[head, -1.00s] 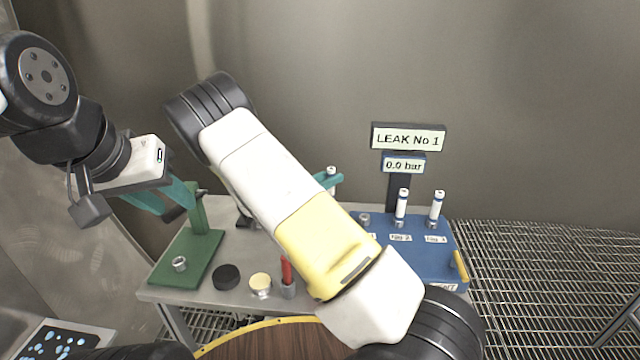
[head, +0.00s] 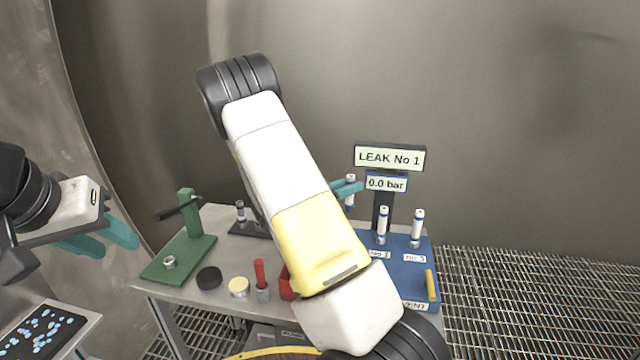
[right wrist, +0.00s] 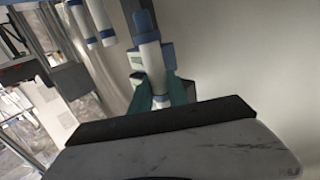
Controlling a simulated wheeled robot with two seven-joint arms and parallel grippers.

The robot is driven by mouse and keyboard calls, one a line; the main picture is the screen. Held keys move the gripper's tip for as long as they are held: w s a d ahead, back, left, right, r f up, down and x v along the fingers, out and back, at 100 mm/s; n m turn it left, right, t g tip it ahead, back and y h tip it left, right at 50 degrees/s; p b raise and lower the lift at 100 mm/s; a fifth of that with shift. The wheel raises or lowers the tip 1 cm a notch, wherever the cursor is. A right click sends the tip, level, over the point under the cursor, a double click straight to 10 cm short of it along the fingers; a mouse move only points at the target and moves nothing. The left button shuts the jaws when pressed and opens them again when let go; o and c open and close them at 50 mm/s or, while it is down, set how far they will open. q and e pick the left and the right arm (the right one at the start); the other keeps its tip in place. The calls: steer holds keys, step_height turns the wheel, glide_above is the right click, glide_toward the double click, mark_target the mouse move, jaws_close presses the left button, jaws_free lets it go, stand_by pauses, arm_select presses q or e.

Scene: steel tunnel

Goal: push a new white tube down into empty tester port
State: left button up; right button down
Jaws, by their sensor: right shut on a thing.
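The blue tester (head: 418,275) stands at the right of the bench, under signs reading "LEAK No 1" (head: 390,158) and "0.0 bar". Two white tubes with blue bands (head: 383,224) (head: 418,227) stand upright in its ports. The port area left of them is hidden behind my right arm. My right gripper (head: 347,189) is shut on another white tube (head: 350,194), left of the sign post and above the tester. That tube also shows between the teal fingers in the right wrist view (right wrist: 150,55). My left gripper (head: 101,241) is open and empty at the left, apart from the bench.
On the bench (head: 215,302) are a green stand (head: 186,255), a black puck (head: 209,278), a cream-topped cap (head: 239,287), a red pin in a holder (head: 260,277) and a partly hidden red box (head: 286,284). A yellow handle (head: 431,285) is on the tester's right.

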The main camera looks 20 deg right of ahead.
mark_target(349, 212)
steer(key=shift+f, duration=2.9)
steer(key=shift+f, duration=1.6)
steer(key=c, duration=1.2)
jaws_free()
